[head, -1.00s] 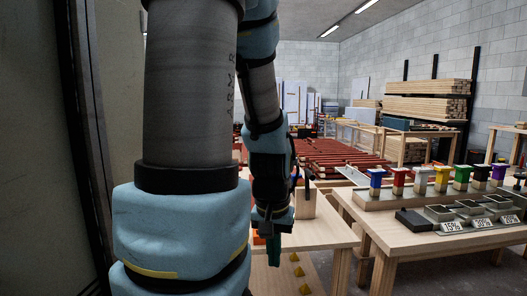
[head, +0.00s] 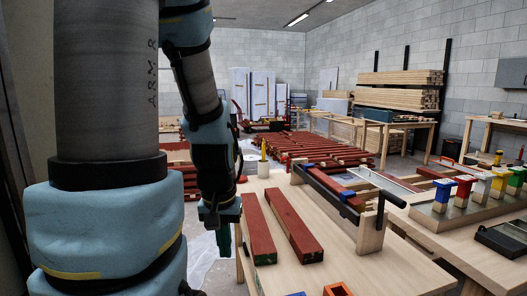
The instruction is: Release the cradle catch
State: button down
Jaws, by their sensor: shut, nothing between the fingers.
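A wooden cradle (head: 370,232) stands on the light wooden table, with a dark bar running between its end blocks. A red batten with blue pieces on it (head: 350,200) lies along the cradle. A black lever-like handle (head: 384,203) sticks up at the cradle's near end; I cannot tell for sure whether it is the catch or how it is set. My gripper (head: 223,243) points down at the table's left edge, left of the cradle and well apart from it. Its green fingers are shut and empty.
Two red battens (head: 293,226) lie on the table between my gripper and the cradle. A pot with a yellow item (head: 263,165) stands at the far left corner. Coloured brushes (head: 463,190) stand on the right bench.

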aim_at(288, 171)
jog(key=i+j, duration=0.15)
jog(key=i, duration=0.35)
jog(key=i+j, duration=0.2)
jog(key=i, duration=0.3)
jog(key=i+j, duration=0.15)
jog(key=i, duration=0.35)
jog(key=i+j, duration=0.2)
jog(key=i, duration=0.3)
jog(key=u, duration=0.05)
